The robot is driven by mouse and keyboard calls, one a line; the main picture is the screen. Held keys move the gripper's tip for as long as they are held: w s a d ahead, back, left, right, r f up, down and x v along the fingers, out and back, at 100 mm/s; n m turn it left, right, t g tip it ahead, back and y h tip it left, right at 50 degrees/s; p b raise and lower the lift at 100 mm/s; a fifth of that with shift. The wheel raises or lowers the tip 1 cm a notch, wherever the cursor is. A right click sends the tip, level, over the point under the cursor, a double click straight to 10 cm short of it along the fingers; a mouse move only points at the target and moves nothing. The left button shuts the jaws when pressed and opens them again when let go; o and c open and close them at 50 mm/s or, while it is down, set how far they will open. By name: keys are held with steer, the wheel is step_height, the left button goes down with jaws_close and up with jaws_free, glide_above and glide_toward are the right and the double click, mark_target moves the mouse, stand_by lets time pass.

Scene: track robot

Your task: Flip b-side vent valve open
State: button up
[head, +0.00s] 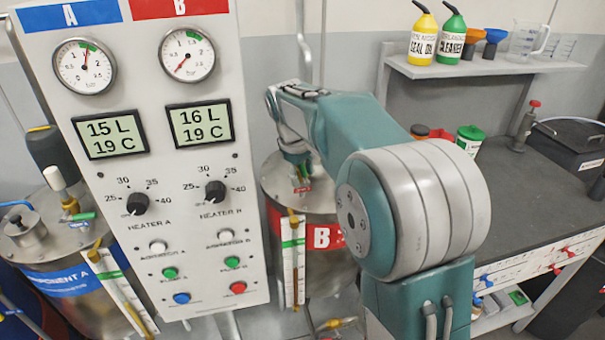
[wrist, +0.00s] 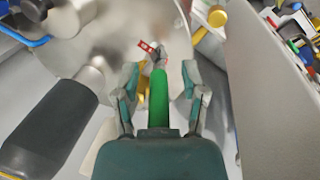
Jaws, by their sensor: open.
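The vent valve has a green lever handle (wrist: 159,98), seen in the wrist view between the two fingers of my gripper (wrist: 160,76). The fingers are open, with one on each side of the handle; small gaps seem to show, but contact is hard to judge. A small red tag (wrist: 147,47) sits by the valve's far end. In the head view, my arm reaches over the B tank (head: 275,185), and my gripper (head: 296,160) is above its lid, partly hidden by the arm. The red B label (head: 322,237) shows on the tank's side.
The control panel (head: 150,250) with gauges and knobs stands left of the B tank. In the wrist view a dark cylinder (wrist: 45,130) rises close on the left and a grey panel (wrist: 275,90) on the right. A dark-topped bench (head: 545,190) lies to the right.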

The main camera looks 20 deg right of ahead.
jaws_close()
steer(key=shift+d+y, duration=0.2)
steer(key=shift+y, duration=0.3)
steer(key=shift+d+y, duration=0.2)
steer(key=shift+y, duration=0.9)
jaws_free()
